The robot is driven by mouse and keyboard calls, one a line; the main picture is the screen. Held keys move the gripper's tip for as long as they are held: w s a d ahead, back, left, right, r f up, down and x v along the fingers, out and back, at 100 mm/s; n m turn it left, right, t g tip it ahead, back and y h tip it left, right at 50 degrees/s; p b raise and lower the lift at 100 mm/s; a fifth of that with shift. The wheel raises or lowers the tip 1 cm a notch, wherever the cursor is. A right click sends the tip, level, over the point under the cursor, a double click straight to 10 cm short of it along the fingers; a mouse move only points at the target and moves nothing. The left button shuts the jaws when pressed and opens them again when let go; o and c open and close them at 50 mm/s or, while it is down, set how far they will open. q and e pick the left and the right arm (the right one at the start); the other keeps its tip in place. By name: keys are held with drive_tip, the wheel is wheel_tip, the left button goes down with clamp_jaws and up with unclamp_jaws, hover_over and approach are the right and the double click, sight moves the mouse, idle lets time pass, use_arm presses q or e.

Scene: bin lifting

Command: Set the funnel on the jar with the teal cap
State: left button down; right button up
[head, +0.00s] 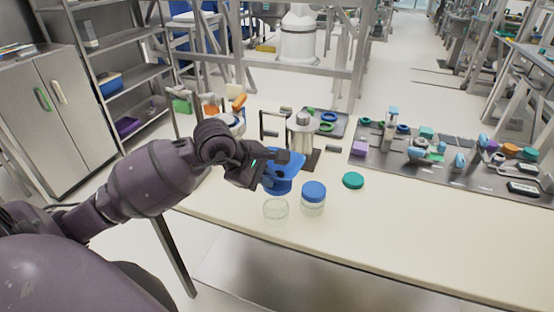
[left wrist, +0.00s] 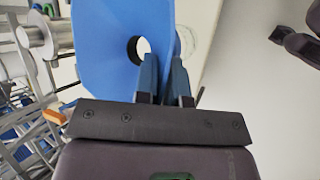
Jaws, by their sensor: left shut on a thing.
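The blue funnel (head: 284,176) is held in the air above the table by my left gripper (head: 272,160), which is shut on it. In the left wrist view the funnel (left wrist: 100,45) fills the upper left, with its round hole visible, and the left gripper's fingers (left wrist: 165,82) pinch its edge. An open clear glass jar (head: 276,208) stands on the table just below and in front of the funnel, apart from it. A teal cap (head: 353,180) lies flat on the table, off any jar. A similar jar with a blue cap (head: 313,193) stands between them.
A metal canister (head: 301,135) on a dark base stands behind the funnel. A grey tray (head: 400,165) with many small parts is at the right. The front right of the table (head: 430,240) is clear. Shelves and a cabinet stand at the back left.

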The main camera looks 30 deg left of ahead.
sight(268, 189)
use_arm(q)
drive_tip(key=shift+w+a+r+n, duration=0.1)
drive_tip(key=shift+a+r+n, duration=0.05)
drive_tip(key=shift+r+n, duration=0.15)
drive_tip(key=shift+a+f, duration=0.1)
drive_tip(key=shift+f, duration=0.15)
drive_tip(key=shift+f+b, duration=0.3)
drive_tip(key=shift+f, duration=0.2)
drive_tip(key=shift+f+b, duration=0.6)
drive_tip(key=shift+f, duration=0.75)
drive_tip(key=shift+f+b, duration=0.85)
drive_tip(key=shift+f, duration=0.15)
use_arm(e)
drive_tip(key=shift+g, duration=0.3)
drive_tip(key=shift+s+d+f, duration=0.1)
drive_tip(key=shift+s+f, duration=0.1)
drive_tip(key=shift+f, duration=0.6)
drive_tip(key=shift+s+d+f, duration=0.1)
drive_tip(key=shift+s+f, duration=0.1)
drive_tip(key=shift+f, duration=0.6)
drive_tip(key=shift+s+f, duration=0.2)
drive_tip(key=shift+f, duration=0.6)
use_arm(q)
drive_tip(key=shift+r, duration=0.1)
use_arm(e)
drive_tip(key=shift+w+a, duration=0.1)
drive_tip(key=shift+w, duration=0.1)
